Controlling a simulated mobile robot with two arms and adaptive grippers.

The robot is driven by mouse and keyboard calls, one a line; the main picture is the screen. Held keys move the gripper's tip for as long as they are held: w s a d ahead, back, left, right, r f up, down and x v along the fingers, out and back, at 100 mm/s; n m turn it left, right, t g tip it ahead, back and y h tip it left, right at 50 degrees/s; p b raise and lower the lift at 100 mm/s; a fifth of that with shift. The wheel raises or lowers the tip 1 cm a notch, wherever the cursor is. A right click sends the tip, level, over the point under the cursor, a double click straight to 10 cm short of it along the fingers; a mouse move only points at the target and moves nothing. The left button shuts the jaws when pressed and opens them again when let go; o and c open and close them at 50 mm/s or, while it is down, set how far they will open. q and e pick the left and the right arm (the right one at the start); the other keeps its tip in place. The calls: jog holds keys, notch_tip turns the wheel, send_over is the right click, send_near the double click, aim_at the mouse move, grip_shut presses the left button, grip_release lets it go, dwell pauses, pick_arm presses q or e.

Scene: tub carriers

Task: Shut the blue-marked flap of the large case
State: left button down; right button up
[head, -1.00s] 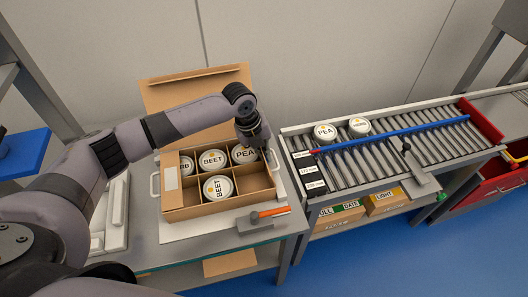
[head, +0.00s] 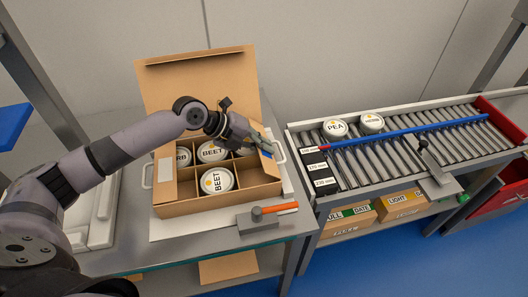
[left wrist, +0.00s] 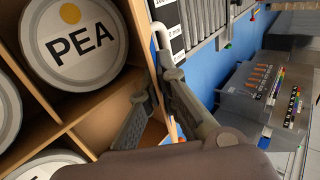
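The large case (head: 222,196) is an open cardboard box on the bench, with tubs in its compartments. Its big lid (head: 195,78) stands up at the back. A narrow flap (head: 264,140) with a bluish mark shows at the case's right side, partly behind my left gripper (head: 262,146). In the left wrist view, my left gripper (left wrist: 165,104) has its fingers apart beside the case's wall. A bit of cardboard with blue and white (left wrist: 172,130) shows below the fingers; contact is unclear. A PEA tub (left wrist: 75,45) is next to the fingers. My right gripper is out of view.
A scraper-like tool with an orange handle (head: 275,209) lies at the case's front right. A roller conveyor (head: 400,150) with tubs stands to the right. Small cartons (head: 348,219) sit on the shelf below it.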

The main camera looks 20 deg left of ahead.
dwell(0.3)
pick_arm(q)
jog(key=c, duration=1.9)
grip_release()
jog(key=shift+v, duration=4.05)
jog(key=shift+a+f, duration=0.1)
